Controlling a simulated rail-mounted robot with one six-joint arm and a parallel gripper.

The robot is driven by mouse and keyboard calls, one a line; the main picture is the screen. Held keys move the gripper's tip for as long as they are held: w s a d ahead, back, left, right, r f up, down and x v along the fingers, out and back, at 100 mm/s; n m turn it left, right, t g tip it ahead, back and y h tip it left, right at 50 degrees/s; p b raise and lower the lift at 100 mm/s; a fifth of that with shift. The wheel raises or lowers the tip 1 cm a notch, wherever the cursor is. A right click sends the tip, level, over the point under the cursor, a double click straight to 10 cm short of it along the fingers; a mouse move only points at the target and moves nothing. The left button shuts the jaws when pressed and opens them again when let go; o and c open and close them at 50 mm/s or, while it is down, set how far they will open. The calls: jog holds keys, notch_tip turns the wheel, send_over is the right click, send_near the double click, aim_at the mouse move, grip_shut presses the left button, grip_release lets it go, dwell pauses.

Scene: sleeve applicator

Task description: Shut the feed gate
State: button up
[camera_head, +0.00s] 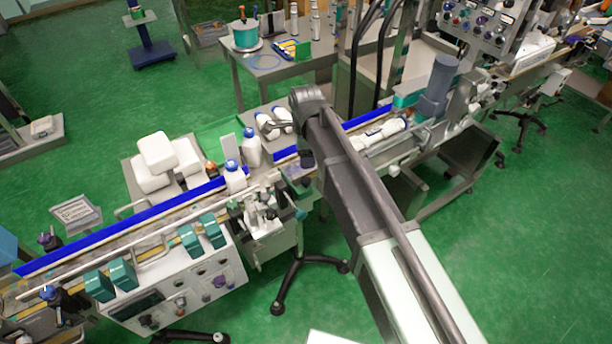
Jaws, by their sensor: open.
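My arm reaches from the bottom right to the middle of the conveyor line. The feed gate cannot be picked out with certainty. A small dark block (305,159) sits at the belt beside my arm, where the blue guide rail breaks; I cannot tell whether it is part of the gate. My arm hides part of the line there.
A white bottle with a blue cap (234,177) stands on the conveyor (130,226), another (251,148) behind it. White containers (157,153) are stacked behind the belt. A control box (180,290) with teal blocks is in front. A grey cylinder (440,80) rises at the right.

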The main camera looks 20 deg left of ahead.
aim_at(306, 180)
notch_tip(306, 180, down, 11)
jog(key=b, duration=0.9)
jog(key=shift+r+b, duration=0.2)
jog(key=shift+b, duration=0.15)
jog(key=shift+r, duration=0.1)
jog(key=shift+r, duration=0.1)
grip_shut()
jog(key=w+a, duration=0.3)
jog(key=shift+w+a, duration=0.1)
jog(key=shift+a, duration=0.1)
grip_release()
